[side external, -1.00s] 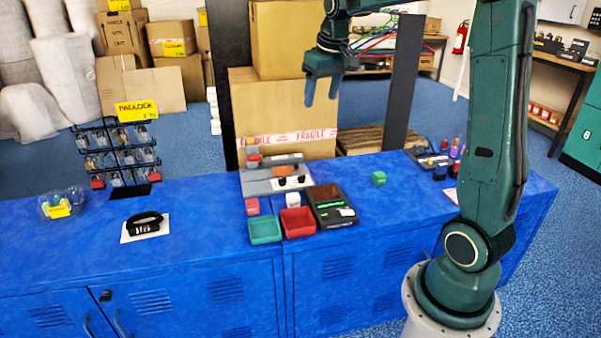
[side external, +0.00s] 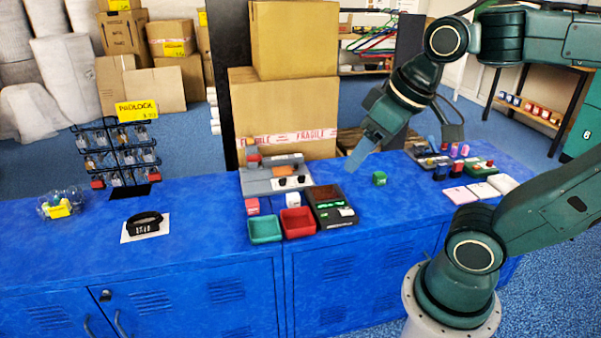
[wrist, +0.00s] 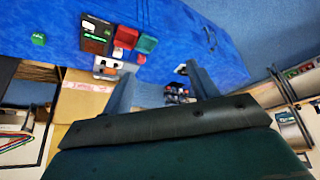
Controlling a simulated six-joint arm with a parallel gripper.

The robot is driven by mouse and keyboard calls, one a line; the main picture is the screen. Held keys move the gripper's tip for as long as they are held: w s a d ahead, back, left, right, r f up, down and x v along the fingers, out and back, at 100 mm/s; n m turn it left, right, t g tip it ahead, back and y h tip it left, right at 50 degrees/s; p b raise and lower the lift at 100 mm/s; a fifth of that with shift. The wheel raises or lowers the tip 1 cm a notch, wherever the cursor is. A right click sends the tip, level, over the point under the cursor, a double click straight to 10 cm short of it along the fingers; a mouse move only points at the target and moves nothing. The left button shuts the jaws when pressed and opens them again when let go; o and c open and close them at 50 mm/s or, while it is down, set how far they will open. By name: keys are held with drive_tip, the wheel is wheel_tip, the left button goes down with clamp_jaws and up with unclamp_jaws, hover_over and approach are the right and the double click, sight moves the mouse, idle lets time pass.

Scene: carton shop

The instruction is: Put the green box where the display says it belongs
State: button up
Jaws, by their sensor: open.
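The green box (side external: 379,178) is a small cube alone on the blue counter, right of the display; it also shows at upper left in the wrist view (wrist: 38,39). The display (side external: 334,207) is a dark unit with a brownish panel and lit green text too small to read. A green tray (side external: 265,229) and a red tray (side external: 298,222) stand left of it, both seemingly empty. My gripper (side external: 358,160) is open and empty, above the counter and left of the green box in the side view; its spread fingers show in the wrist view (wrist: 160,72).
A white cube (side external: 292,199) and a reddish cube (side external: 252,206) sit behind the trays. A grey machine (side external: 275,178) stands behind them. Large cartons (side external: 290,115) rise behind the counter. Pads and small items crowd the right end. Counter around the green box is clear.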

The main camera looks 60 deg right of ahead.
drive_tip(key=shift+s+a+f, duration=0.25)
drive_tip(key=shift+s+f, duration=0.1)
drive_tip(key=shift+s, duration=0.2)
drive_tip(key=shift+s+a+f, duration=0.25)
drive_tip(key=shift+s+f, duration=0.05)
drive_tip(key=shift+s, duration=0.25)
drive_tip(key=shift+o, duration=0.5)
drive_tip(key=shift+w, duration=0.1)
